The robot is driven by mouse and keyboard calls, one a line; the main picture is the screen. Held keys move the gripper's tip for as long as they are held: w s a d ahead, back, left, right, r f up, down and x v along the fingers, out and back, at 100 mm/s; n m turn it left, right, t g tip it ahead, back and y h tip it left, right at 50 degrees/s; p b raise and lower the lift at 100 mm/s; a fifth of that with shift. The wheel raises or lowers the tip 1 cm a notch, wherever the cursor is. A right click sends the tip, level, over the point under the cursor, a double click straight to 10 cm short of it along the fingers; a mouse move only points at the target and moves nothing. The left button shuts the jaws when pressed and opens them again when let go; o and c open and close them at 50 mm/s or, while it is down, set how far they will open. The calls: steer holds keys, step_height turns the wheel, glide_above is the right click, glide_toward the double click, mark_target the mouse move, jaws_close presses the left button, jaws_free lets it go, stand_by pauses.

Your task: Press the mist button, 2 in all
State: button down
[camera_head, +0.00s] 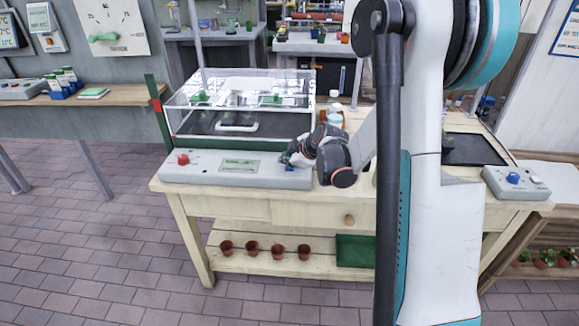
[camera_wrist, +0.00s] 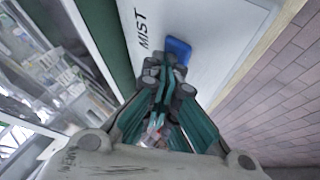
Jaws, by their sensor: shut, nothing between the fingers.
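The grey control panel (camera_head: 215,173) lies along the front left edge of the wooden table. It has a red knob (camera_head: 183,159) on its left and a small display (camera_head: 239,166) in its middle. In the wrist view the blue mist button (camera_wrist: 178,49) sits beside the printed word MIST (camera_wrist: 141,27) on the white panel top. My gripper (camera_wrist: 165,68) is shut and empty, its fingertips overlapping the button's near edge in that view. I cannot tell whether they touch it. In the head view my gripper (camera_head: 293,158) is over the panel's right end and hides most of the button.
A clear propagation case (camera_head: 240,92) stands right behind the panel. A bottle (camera_head: 336,117) stands near my wrist. Another panel with a blue knob (camera_head: 513,177) is at the table's right. Small pots (camera_head: 252,248) line the lower shelf.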

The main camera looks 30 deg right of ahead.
mark_target(287, 168)
steer(key=shift+r, duration=0.15)
steer(key=shift+r+p, duration=0.6)
steer(key=shift+r, duration=0.15)
steer(key=shift+r+p, duration=1.65)
steer(key=shift+r, duration=0.8)
steer(key=shift+r, duration=0.1)
